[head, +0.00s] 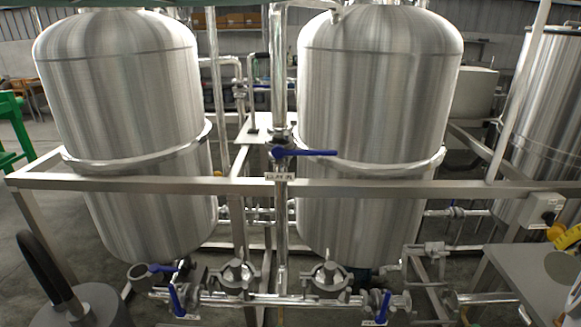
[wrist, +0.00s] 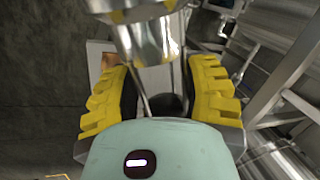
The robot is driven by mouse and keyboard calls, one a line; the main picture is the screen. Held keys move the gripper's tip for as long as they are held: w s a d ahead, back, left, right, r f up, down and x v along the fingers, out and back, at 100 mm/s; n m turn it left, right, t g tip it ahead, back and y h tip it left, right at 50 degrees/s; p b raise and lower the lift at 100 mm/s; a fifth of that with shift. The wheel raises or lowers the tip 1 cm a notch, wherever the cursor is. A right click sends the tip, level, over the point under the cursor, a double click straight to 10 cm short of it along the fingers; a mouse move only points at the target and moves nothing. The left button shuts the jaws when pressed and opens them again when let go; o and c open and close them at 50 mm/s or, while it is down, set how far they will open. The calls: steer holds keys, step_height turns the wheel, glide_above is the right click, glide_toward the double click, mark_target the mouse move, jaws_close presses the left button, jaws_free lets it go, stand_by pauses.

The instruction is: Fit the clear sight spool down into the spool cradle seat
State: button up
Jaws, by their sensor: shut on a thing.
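The clear sight spool (wrist: 152,46) appears in the wrist view as a shiny, see-through cylinder with a bright metal end and thin rods, with yellow reflections on it. My gripper (wrist: 158,88) has its two ribbed yellow fingers on either side of it and is shut on it. The lower part of the spool is hidden behind my pale green gripper body. I cannot pick out the spool cradle seat for sure in either view.
Two steel tanks (head: 120,95) (head: 380,95) stand behind a metal frame rail (head: 380,188). Low pipework with blue-handled valves (head: 178,300) crosses the front. A grey tabletop (head: 535,275) is at the right. A green frame (head: 12,125) stands far left.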

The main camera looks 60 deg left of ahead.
mark_target(551, 266)
steer(key=a+f+b, duration=0.1)
steer(key=a+f, duration=0.4)
steer(key=f, duration=0.2)
steer(key=shift+s+a+m, duration=0.4)
steer(key=shift+f, duration=0.1)
steer(key=shift+a+f, duration=0.2)
steer(key=shift+f, duration=0.05)
steer(key=shift+f, duration=0.1)
